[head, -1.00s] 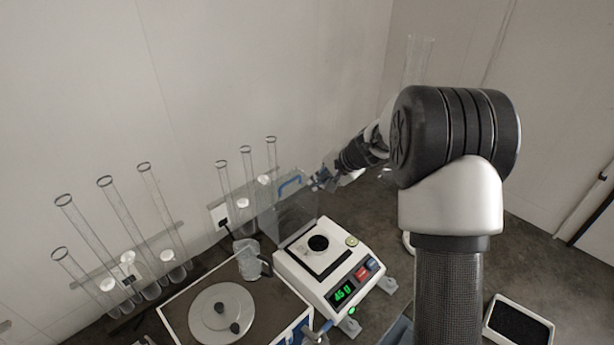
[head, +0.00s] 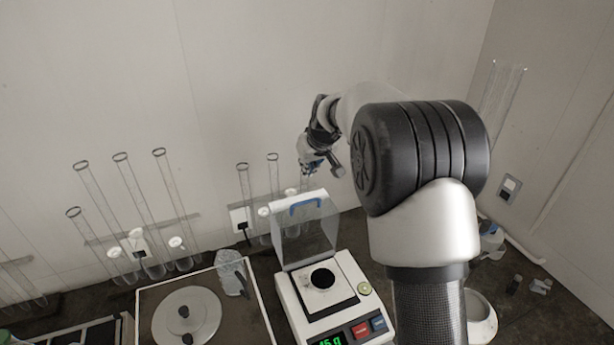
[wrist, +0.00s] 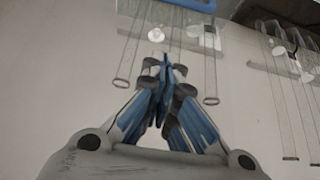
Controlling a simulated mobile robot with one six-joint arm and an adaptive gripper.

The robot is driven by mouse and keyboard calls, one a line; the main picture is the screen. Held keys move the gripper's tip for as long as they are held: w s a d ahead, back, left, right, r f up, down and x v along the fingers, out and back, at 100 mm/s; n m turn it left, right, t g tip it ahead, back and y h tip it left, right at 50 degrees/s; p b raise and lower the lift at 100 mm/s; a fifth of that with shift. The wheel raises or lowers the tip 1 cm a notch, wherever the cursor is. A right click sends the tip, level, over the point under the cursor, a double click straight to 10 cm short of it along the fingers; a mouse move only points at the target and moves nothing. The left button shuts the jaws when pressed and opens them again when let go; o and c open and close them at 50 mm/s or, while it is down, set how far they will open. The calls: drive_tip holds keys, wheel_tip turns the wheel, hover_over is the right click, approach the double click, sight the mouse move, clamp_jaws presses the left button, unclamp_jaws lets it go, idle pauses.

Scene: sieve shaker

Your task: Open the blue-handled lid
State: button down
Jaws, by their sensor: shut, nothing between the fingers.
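The clear lid (head: 306,232) with the blue handle (head: 306,205) stands raised, nearly upright, at the back of the white scale (head: 318,305) in the head view. The scale's pan with a black round opening (head: 322,278) is uncovered in front of it. My gripper (head: 312,168) is above and behind the handle, apart from it. In the wrist view my gripper (wrist: 165,62) has its blue fingers together with nothing between them. A blue strip, which looks like the handle (wrist: 190,4), shows at the top edge of that view.
Several clear tubes (head: 136,205) lean in wall racks at the left, with more behind the scale. A tray with a round metal lid (head: 190,318) and a clear jug (head: 232,275) are left of the scale. A white bowl (head: 478,318) stands at the right.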

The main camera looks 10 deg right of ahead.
hover_over(306, 206)
drive_tip(key=w, duration=0.4)
drive_tip(key=f, duration=0.7)
drive_tip(key=shift+s+a+f, duration=0.15)
drive_tip(key=shift+a+f, duration=0.05)
drive_tip(key=shift+a, duration=0.15)
drive_tip(key=shift+s+d+f, duration=0.1)
drive_tip(key=shift+s+f, duration=0.1)
drive_tip(key=shift+s, duration=0.1)
drive_tip(key=s, duration=0.2)
drive_tip(key=shift+s+d+f+b, duration=0.15)
drive_tip(key=shift+s+d+b, duration=0.1)
drive_tip(key=shift+s+b, duration=0.1)
drive_tip(key=shift+s+f, duration=0.1)
drive_tip(key=shift+s, duration=0.1)
drive_tip(key=s+d+b, duration=0.1)
drive_tip(key=s+b, duration=0.5)
drive_tip(key=s, duration=0.2)
drive_tip(key=shift+d+b, duration=0.3)
drive_tip(key=shift+d, duration=0.05)
drive_tip(key=shift+r, duration=0.3)
